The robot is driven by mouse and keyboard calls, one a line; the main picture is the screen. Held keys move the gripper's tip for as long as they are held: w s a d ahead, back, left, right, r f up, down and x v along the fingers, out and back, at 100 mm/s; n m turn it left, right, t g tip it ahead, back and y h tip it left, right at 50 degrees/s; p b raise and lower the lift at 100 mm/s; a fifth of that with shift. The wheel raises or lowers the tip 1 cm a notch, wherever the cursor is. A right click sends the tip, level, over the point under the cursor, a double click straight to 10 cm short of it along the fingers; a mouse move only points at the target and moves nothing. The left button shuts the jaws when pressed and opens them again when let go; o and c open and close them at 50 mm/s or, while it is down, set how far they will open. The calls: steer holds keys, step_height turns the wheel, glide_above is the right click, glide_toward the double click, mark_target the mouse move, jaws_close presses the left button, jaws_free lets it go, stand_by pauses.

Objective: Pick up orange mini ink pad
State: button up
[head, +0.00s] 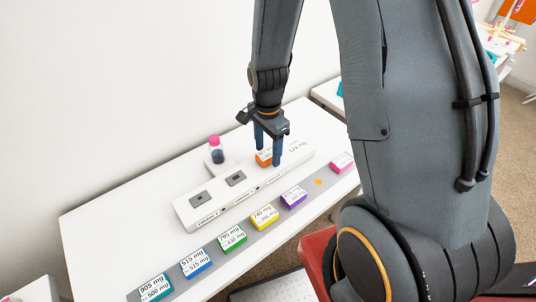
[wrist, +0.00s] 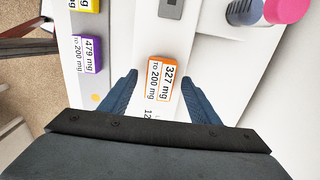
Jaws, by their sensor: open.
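The orange mini ink pad (head: 264,158) is a small box with an orange edge and a white label. It sits on the white long block (head: 190,209) at its right part. In the wrist view the orange ink pad (wrist: 161,78) shows "327 mg to 200 mg" on its label. My gripper (head: 268,150) points down over the block at the pad. In the wrist view my gripper's two blue fingers (wrist: 159,74) are apart, one on each side of the pad, with a gap to each side. The fingers partly hide the pad in the head view.
A grey strip in front carries several labelled boxes: teal (head: 155,287), blue (head: 195,262), green (head: 232,237), yellow (head: 265,216), purple (head: 293,196) and pink (head: 342,161). An orange dot (head: 319,182) marks a bare spot. A pink-capped bottle (head: 216,152) stands behind the block.

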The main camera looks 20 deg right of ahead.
steer(key=c, duration=1.2)
steer(key=shift+o, duration=0.2)
